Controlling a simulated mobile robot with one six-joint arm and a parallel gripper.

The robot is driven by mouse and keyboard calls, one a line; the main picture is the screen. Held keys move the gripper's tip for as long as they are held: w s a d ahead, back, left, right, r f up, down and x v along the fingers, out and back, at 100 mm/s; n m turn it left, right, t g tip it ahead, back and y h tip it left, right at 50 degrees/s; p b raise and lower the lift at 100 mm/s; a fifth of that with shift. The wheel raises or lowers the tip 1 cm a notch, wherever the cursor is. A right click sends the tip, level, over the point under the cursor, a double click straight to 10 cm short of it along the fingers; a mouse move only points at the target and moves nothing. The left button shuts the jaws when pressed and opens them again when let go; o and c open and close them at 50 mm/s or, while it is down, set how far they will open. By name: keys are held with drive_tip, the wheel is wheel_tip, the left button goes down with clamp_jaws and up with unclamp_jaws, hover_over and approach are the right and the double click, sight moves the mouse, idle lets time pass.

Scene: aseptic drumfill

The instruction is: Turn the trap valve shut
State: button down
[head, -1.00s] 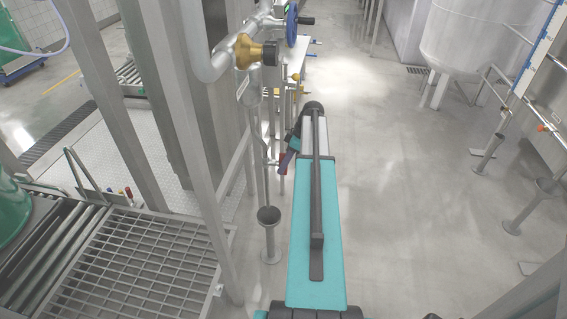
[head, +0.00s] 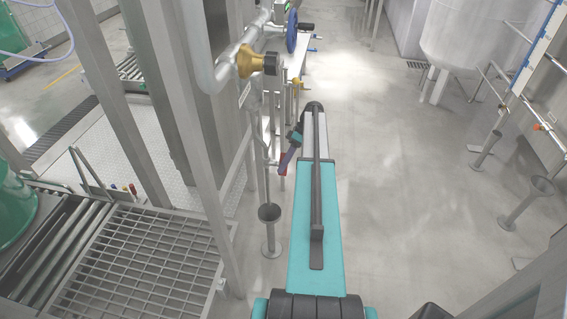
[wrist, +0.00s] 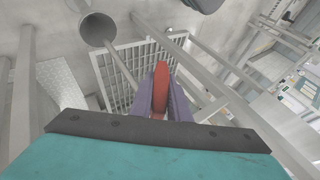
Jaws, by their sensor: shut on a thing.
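The trap valve shows by its red handle (wrist: 160,88), which stands between the two purple fingers of my gripper (wrist: 160,104) in the wrist view. My gripper is shut on this handle. In the head view, the red handle (head: 281,164) sits low on the thin pipework to the left of my arm, and my purple gripper fingers (head: 289,157) reach it from the right. The valve body is mostly hidden behind the fingers, so I cannot tell the valve's exact position.
A grey drain funnel (head: 269,213) stands on the floor below the pipes; it also shows in the wrist view (wrist: 97,29). A brass fitting (head: 247,61) and blue handwheel (head: 292,28) are above. Steel grating (head: 140,255) lies left. The floor (head: 400,190) right of my arm is clear.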

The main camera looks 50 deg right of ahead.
drive_tip(key=shift+r+y+p, duration=0.2)
drive_tip(key=shift+y+p, duration=0.3)
drive_tip(key=shift+p, duration=1.3)
drive_tip(key=shift+f+g+y+p, duration=0.15)
drive_tip(key=shift+g+y+p, duration=0.2)
drive_tip(key=shift+p, duration=0.4)
drive_tip(key=c, duration=1.7)
unclamp_jaws()
drive_tip(key=shift+d, duration=0.1)
